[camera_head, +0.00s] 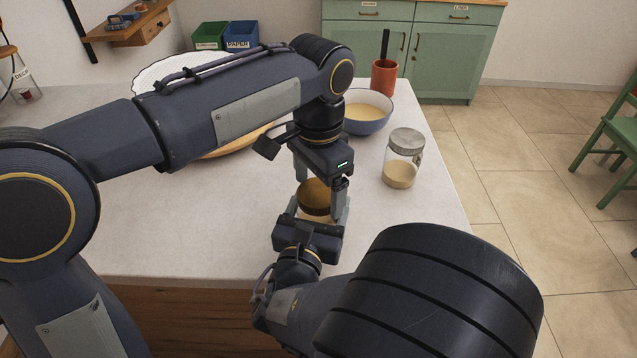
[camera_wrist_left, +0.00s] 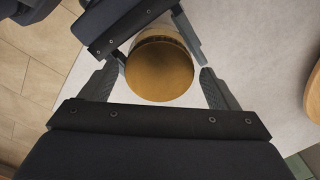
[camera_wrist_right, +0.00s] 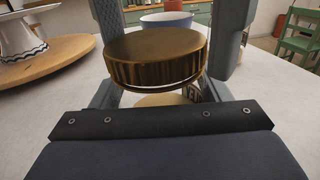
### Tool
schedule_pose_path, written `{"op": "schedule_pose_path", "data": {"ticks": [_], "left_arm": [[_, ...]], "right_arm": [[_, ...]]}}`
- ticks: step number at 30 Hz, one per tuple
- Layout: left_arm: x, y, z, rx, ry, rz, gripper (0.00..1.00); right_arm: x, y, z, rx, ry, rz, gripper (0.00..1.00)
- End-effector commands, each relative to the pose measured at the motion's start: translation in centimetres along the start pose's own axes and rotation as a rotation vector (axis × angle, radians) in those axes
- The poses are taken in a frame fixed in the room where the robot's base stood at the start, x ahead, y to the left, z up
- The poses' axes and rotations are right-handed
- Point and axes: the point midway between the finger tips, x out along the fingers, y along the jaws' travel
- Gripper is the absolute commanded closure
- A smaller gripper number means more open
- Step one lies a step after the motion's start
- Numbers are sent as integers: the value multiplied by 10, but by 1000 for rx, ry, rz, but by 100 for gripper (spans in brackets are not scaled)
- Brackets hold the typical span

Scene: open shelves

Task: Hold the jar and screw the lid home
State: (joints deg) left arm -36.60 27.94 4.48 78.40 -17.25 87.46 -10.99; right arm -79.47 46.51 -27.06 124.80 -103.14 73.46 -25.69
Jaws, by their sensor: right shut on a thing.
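The jar (camera_wrist_right: 162,100) stands upright near the table's front edge, with pale contents and partly hidden by the grippers. The gold-brown ribbed lid (camera_wrist_right: 155,58) is on top of it; how far down it is threaded I cannot tell. The lid also shows from above in the left wrist view (camera_wrist_left: 160,72). My right gripper (camera_head: 321,212) is shut on the jar from the front, below the lid. My left gripper (camera_wrist_left: 162,76) is above, pointing down. Its fingers are open on either side of the lid, with a gap at each side.
A glass jar with a grey lid (camera_head: 404,150) stands to the right. Behind are a blue bowl (camera_head: 366,124) and an orange cup (camera_head: 383,79) with a dark handle. A wooden round board (camera_wrist_right: 50,65) with a white stand (camera_wrist_right: 22,38) is at the left.

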Motion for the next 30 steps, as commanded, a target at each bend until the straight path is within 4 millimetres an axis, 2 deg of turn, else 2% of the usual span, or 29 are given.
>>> {"op": "schedule_pose_path", "data": {"ticks": [9,13,17,24,30], "left_arm": [[-1,0,0,-2,1,0,10],[-9,0,-1,-2,3,0,10],[-32,0,-1,-2,6,0,10],[-83,0,-2,-2,4,-1,10],[-111,0,-1,0,2,-1,10]], "right_arm": [[0,0,0,0,0,0,94],[0,0,0,0,0,0,94],[0,0,0,0,0,0,94],[0,0,0,0,0,1,94],[0,0,0,0,0,1,94]]}}
